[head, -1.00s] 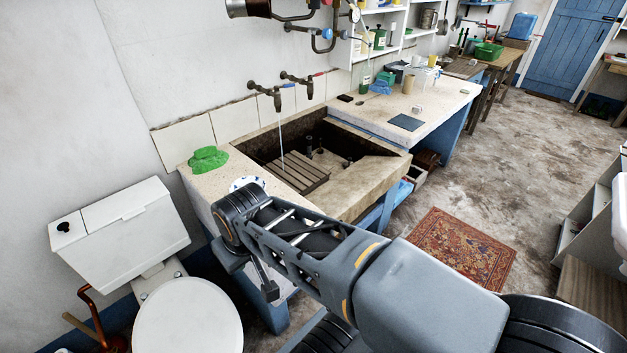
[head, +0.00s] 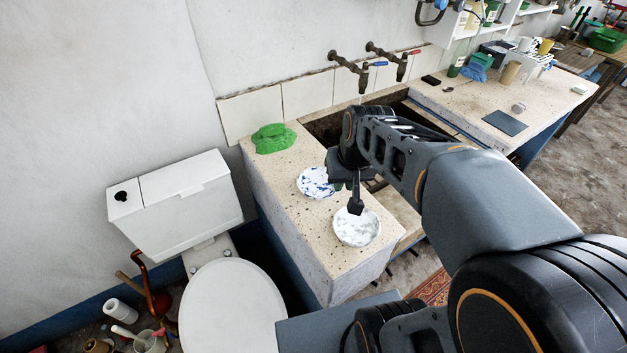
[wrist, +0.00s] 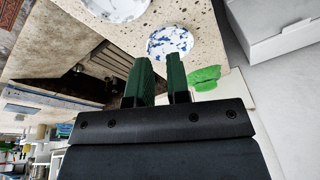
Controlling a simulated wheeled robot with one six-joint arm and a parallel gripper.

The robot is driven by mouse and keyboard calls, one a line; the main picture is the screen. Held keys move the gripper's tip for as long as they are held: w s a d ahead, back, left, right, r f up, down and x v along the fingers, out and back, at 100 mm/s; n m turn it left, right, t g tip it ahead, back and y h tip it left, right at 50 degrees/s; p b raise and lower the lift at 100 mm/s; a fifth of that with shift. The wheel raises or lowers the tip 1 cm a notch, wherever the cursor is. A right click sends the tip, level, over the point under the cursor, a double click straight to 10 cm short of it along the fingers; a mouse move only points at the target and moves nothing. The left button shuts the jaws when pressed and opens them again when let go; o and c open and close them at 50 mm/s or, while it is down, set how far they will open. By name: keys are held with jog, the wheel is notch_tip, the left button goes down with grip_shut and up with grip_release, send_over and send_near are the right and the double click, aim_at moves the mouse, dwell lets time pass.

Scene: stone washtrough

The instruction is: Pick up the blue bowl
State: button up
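A white bowl with blue patches (head: 317,182) sits upright on the speckled stone ledge left of the trough. It also shows in the wrist view (wrist: 170,42), just beyond the fingertips. A second bowl, white with pale grey-blue mottling (head: 356,227), sits on the ledge nearer the front corner; it is cut by the top edge of the wrist view (wrist: 115,8). No plain blue bowl shows. My gripper (wrist: 159,60) is open and empty, its two green-faced fingers apart.
A green cloth (head: 273,138) lies at the back of the ledge by the wall tiles. Two taps (head: 350,72) stick out above the trough, which my arm partly hides. A white toilet (head: 230,305) stands at the left. The right counter is partly clear.

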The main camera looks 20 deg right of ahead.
jog(key=w+d+f+m+g+y, duration=0.1)
jog(key=w+d+f+m, duration=0.1)
jog(key=w+d, duration=0.55)
jog(key=m+y, duration=0.1)
jog(key=y, duration=0.1)
send_near(318, 184)
jog(key=d, duration=0.1)
jog(key=s+d, duration=0.2)
jog(key=d, duration=0.1)
jog(key=shift+s+f, duration=0.2)
jog(key=shift+f, duration=0.15)
jog(key=shift+x, duration=3.15)
jog(key=shift+s+d+f, duration=0.1)
jog(key=shift+s+d, duration=0.1)
jog(key=shift+c, duration=0.4)
grip_shut()
